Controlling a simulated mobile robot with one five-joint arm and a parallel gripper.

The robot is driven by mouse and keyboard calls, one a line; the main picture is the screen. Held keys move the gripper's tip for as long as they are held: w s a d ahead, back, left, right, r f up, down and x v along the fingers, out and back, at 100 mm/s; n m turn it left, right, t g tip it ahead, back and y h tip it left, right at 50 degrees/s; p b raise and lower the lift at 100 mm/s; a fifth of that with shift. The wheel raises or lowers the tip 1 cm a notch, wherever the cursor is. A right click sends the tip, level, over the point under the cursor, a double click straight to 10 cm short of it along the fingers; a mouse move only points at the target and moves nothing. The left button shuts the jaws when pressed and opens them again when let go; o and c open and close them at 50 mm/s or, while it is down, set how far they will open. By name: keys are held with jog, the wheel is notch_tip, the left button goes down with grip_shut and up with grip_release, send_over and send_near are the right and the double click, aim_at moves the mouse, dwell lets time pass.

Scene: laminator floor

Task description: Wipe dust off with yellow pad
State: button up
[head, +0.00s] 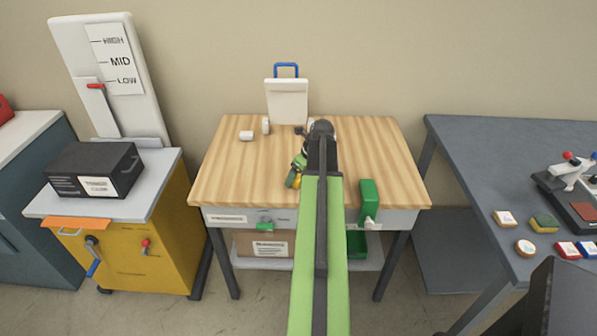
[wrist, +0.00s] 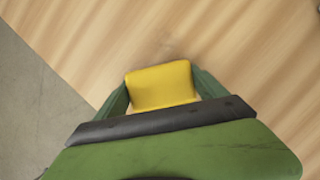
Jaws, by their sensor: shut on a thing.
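My gripper (wrist: 161,92) is shut on the yellow pad (wrist: 161,85), with one green finger on each side of it. The pad is above the wooden table top (wrist: 90,45) in the wrist view; I cannot tell whether it touches the wood. In the head view my gripper (head: 294,178) is over the middle of the wooden table (head: 235,165), and a bit of the yellow pad (head: 296,182) shows. My green arm covers part of the table. I cannot make out any dust on the wood.
A white board with a blue handle (head: 286,100) stands at the table's back, near a white roll (head: 246,135). A green block (head: 368,197) is at the front right edge. A yellow cabinet (head: 135,250) stands left; a grey bench (head: 480,165) with several small pads stands right.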

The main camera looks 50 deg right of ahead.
jog(key=shift+w, duration=0.1)
jog(key=shift+w+a+r, duration=0.15)
jog(key=shift+w+a, duration=0.55)
jog(key=shift+w, duration=0.35)
jog(key=shift+w+d, duration=0.5)
jog(key=shift+d, duration=0.2)
jog(key=shift+w+d, duration=0.45)
jog(key=shift+d, duration=0.25)
jog(key=shift+w+d, duration=0.65)
jog(key=shift+d, duration=0.2)
jog(key=shift+w+d, duration=0.6)
jog(key=shift+d, duration=0.25)
notch_tip(320, 180, up, 6)
jog(key=p, duration=0.6)
